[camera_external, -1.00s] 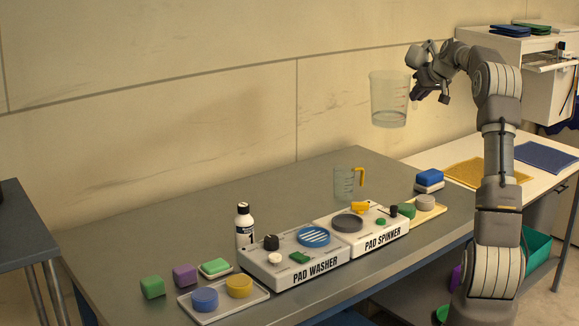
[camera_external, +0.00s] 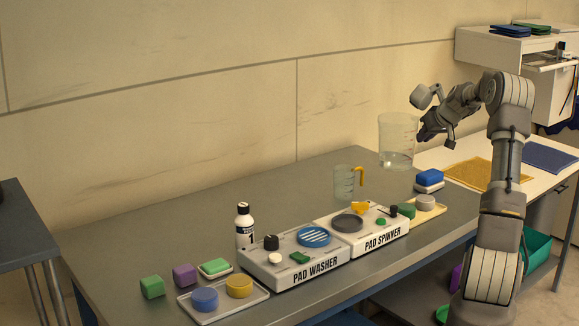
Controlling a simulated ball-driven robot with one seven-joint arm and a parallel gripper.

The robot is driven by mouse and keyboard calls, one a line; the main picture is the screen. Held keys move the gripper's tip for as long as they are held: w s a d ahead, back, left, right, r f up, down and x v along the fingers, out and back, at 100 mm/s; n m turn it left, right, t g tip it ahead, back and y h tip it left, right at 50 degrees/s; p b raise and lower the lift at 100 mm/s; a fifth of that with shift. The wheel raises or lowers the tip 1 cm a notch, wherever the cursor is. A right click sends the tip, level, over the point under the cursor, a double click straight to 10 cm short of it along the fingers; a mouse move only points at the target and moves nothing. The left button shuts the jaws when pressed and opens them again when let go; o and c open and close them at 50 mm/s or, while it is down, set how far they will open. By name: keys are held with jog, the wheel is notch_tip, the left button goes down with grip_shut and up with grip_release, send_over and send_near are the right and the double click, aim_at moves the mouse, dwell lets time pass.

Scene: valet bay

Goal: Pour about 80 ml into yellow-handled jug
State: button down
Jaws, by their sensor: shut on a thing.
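The yellow-handled jug (camera_external: 345,183) stands upright on the grey table behind the pad spinner. It is clear, with its yellow handle on the right. My gripper (camera_external: 424,131) is shut on a larger clear jug (camera_external: 397,142), holding it at its right side. This jug is in the air, roughly upright, above and to the right of the yellow-handled jug and apart from it. Liquid shows faintly in its lower part. The fingertips are small and partly hidden by the wrist. I cannot tell whether the yellow-handled jug holds liquid.
The pad spinner (camera_external: 374,242) and pad washer (camera_external: 290,268) stand along the front of the table. The table's back left is clear.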

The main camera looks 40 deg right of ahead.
aim_at(422, 148)
notch_tip(422, 148, down, 5)
jog(key=shift+r, duration=0.1)
jog(key=shift+w+r, duration=0.1)
jog(key=shift+w, duration=0.05)
jog(key=shift+w+r+p, duration=0.1)
jog(key=shift+w+p, duration=0.2)
jog(key=shift+p, duration=0.3)
jog(key=shift+w+d+f+n+y+p, duration=0.3)
jog(key=shift+w+n+y+p, duration=0.15)
jog(key=shift+w+p, duration=1.3)
jog(key=shift+w+d+f+n+y+p, duration=0.45)
jog(key=shift+w+p, duration=0.65)
jog(key=shift+p, duration=1.1)
jog(key=shift+w+d+f+n+y+p, duration=0.25)
jog(key=shift+w+n+p, duration=0.35)
jog(key=shift+w+p, duration=1.15)
jog(key=shift+s+a+r, duration=0.1)
jog(key=shift+s+a, duration=0.1)
jog(key=shift+s, duration=0.1)
